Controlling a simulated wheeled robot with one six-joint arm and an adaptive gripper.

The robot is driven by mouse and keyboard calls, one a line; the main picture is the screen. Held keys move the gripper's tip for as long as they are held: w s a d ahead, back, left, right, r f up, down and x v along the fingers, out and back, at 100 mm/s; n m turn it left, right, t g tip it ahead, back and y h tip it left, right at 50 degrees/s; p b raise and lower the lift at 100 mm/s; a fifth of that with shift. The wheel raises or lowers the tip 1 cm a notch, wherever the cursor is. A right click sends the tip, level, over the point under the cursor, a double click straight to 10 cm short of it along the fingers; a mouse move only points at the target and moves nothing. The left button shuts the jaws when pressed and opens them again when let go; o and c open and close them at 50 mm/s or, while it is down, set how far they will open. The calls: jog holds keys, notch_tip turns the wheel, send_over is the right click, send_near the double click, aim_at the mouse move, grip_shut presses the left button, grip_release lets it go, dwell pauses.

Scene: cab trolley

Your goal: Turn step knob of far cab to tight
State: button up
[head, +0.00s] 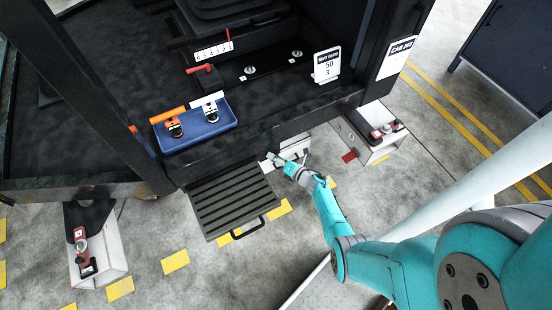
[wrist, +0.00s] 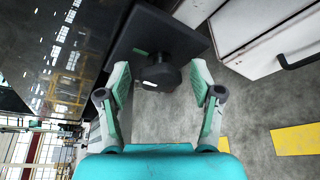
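The black step knob (wrist: 165,74) shows in the wrist view against a dark plate (wrist: 190,38) with a small green mark. My gripper (wrist: 158,80) is open, with one finger on each side of the knob; gaps show between the fingers and the knob. In the head view my gripper (head: 275,159) is at the cab's lower edge, just right of the ribbed step (head: 230,203). The knob cannot be made out in the head view. The knob's setting cannot be read.
A blue tray (head: 208,135) with orange and white handled items sits on the cab floor. White boxes (head: 372,140) stand right of the step and at lower left (head: 110,255). A white pole (head: 470,165) crosses at right. Yellow-marked floor is open in front.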

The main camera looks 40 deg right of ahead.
jog(key=shift+s, duration=0.1)
jog(key=v, duration=1.1)
jog(key=shift+s, duration=0.4)
jog(key=s+a+r+m+t+h, duration=0.1)
jog(key=s+a+r+m, duration=0.45)
jog(key=a, duration=0.35)
jog(key=s+a+r+m+t+h, duration=0.1)
jog(key=s+a+r+m, duration=0.4)
jog(key=a, duration=0.4)
jog(key=s+a+r+m+g, duration=0.1)
jog(key=s+a+r+m, duration=0.2)
jog(key=s+r+m, duration=0.4)
jog(key=s+a+r+m+g+y, duration=0.1)
jog(key=s+a+r+m, duration=0.2)
jog(key=s+r+m, duration=0.4)
jog(key=s+r, duration=0.3)
jog(key=r, duration=0.6)
jog(key=shift+s+a+r+m+g, duration=0.3)
jog(key=shift+s+a+m, duration=0.05)
